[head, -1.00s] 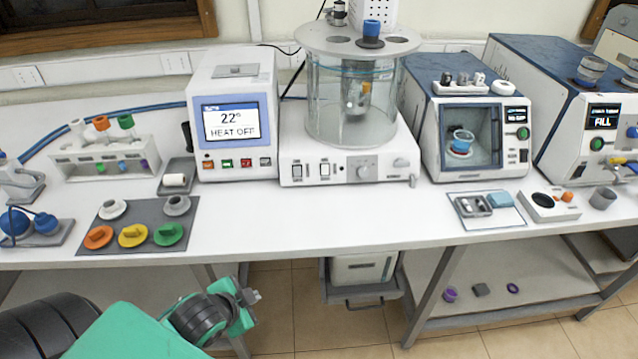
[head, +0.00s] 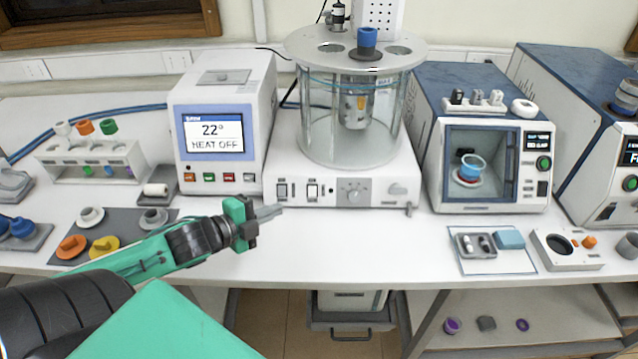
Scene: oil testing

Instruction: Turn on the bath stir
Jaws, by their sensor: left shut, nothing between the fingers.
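The bath (head: 352,120) is a clear glass vessel with a round grey lid, standing on a white base unit (head: 350,170). My left gripper (head: 270,212) is shut and empty, just below and left of the left rocker switch, above the bench front and apparently apart from the panel. My right gripper is not in view.
A heater unit (head: 222,125) showing "22°" and "HEAT OFF" stands left of the bath. A white and blue box with a window (head: 495,160) stands right. A grey mat with colored caps (head: 110,225) lies left, partly behind my left arm. The bench (head: 350,245) before the bath is clear.

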